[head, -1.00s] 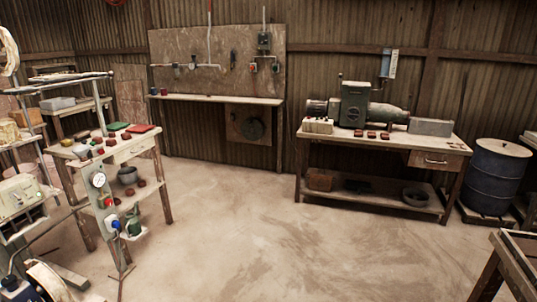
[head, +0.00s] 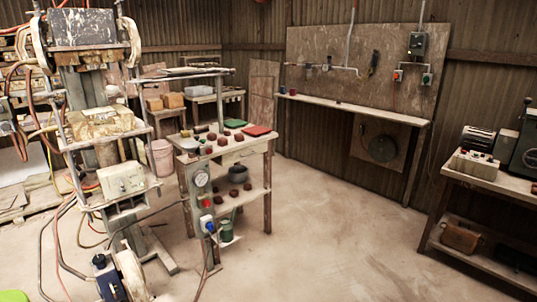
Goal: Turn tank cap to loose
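Neither of my grippers is in view. I cannot make out a tank cap for certain. The tile press (head: 98,125) stands at the left, a tall worn frame with hoses along its side.
A worktable (head: 228,152) with reddish lumps and green and red pads stands right of the press. Hoses (head: 62,250) trail on the floor at left. The middle floor (head: 330,240) is clear. A bench (head: 485,180) with machinery is at right.

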